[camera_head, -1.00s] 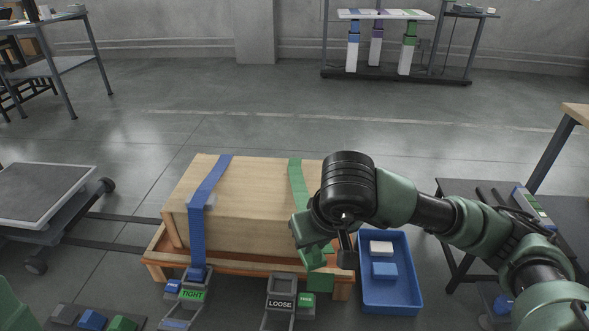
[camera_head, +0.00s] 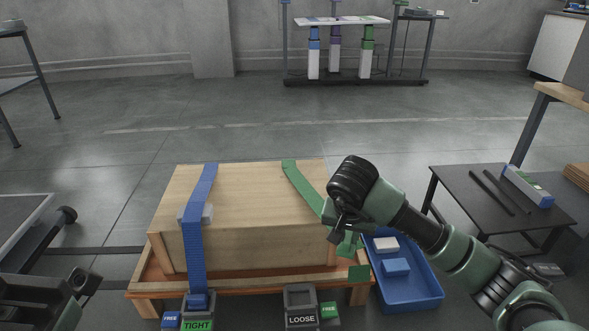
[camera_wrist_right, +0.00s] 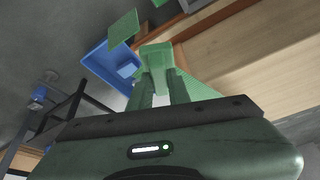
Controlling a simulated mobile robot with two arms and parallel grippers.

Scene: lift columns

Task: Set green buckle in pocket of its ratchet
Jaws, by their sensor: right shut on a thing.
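The green buckle (camera_head: 347,243) is on the end of the green strap (camera_head: 303,183), which runs over the wooden crate (camera_head: 240,190). My right gripper (camera_head: 340,228) is shut on it and holds it off the crate's front right corner. The buckle also shows between the fingers in the right wrist view (camera_wrist_right: 155,54). A flat green piece (camera_head: 358,272) hangs below it. The green ratchet (camera_head: 300,303) is at the front, labelled LOOSE, with a green FREE tag; its pocket looks empty. The buckle is above and right of it, apart. Part of my left arm's end (camera_head: 78,280) shows at bottom left; its jaws are unclear.
The blue strap (camera_head: 195,240) runs down to its ratchet (camera_head: 198,308), labelled TIGHT. A blue bin (camera_head: 405,293) with a white and a blue block stands right of the pallet (camera_head: 150,285). A dark table (camera_head: 475,185) is farther right.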

